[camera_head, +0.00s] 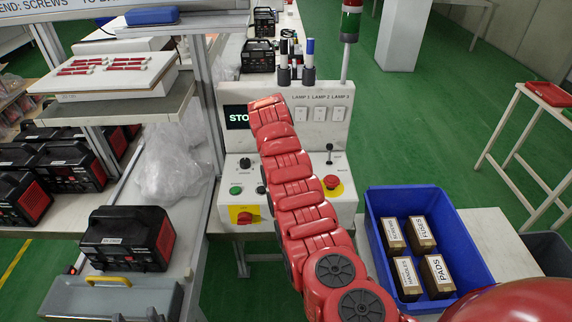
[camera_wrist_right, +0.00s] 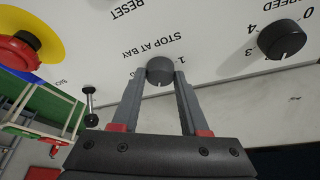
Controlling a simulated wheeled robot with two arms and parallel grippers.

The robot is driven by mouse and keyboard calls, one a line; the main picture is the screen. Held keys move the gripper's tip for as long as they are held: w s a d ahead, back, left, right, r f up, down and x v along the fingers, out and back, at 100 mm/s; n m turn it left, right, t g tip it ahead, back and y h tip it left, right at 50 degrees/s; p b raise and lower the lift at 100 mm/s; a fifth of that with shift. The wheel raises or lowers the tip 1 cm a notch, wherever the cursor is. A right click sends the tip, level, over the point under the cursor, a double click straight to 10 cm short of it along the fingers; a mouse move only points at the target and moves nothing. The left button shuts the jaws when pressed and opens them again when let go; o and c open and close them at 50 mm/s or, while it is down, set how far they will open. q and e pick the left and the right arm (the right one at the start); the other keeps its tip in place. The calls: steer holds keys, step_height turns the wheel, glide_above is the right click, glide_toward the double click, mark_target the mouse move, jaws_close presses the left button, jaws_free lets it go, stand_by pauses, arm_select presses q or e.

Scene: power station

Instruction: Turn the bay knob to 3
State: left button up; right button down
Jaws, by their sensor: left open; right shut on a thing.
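The bay knob (camera_wrist_right: 160,70) is a dark round knob on the white panel in the right wrist view, beside the printed words STOP AT BAY. A printed 1 shows at its right. Its pointer mark cannot be made out. My right gripper (camera_wrist_right: 160,80) has a finger on each side of the knob and is shut on it. In the head view my red right arm covers the gripper and knob. My left gripper (camera_head: 137,316) shows only as dark tips at the bottom edge, open, far from the panel.
A speed knob (camera_wrist_right: 282,38) and a red stop button on yellow (camera_wrist_right: 22,50) flank the bay knob. A lever (camera_head: 329,150) stands on the panel. A blue crate (camera_head: 456,218) of boxes is at right. A black case (camera_head: 127,238) sits at left.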

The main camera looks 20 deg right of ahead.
stand_by(0.3)
steer(key=shift+c, duration=2.1)
jaws_free()
steer(key=p+v, duration=0.8)
steer(key=v, duration=0.9)
steer(key=shift+w+r+p, duration=0.15)
steer(key=shift+r+p, duration=0.15)
steer(key=shift+p, duration=0.05)
steer(key=shift+a+f, duration=0.1)
steer(key=shift+f, duration=0.05)
